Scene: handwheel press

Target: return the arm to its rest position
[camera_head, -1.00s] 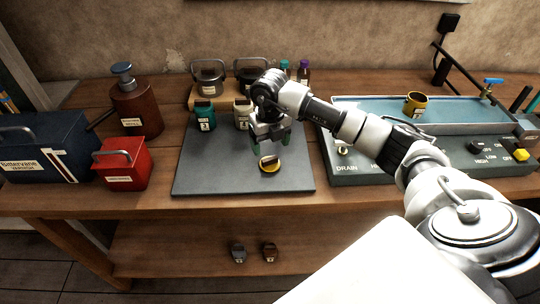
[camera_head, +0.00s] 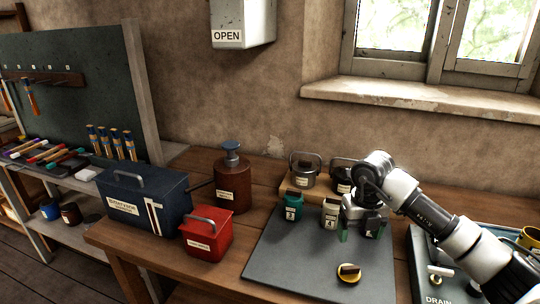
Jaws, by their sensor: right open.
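My right arm (camera_head: 435,215) comes in from the right edge. My right gripper (camera_head: 360,233) is open with green-tipped fingers, empty, above the back part of the dark grey mat (camera_head: 290,270). My left gripper is not in view.
A red box (camera_head: 207,235), a blue box (camera_head: 143,200) and a brown pump bottle (camera_head: 232,182) stand left. A grey drain unit (camera_head: 425,285) and yellow cup (camera_head: 532,238) lie right.

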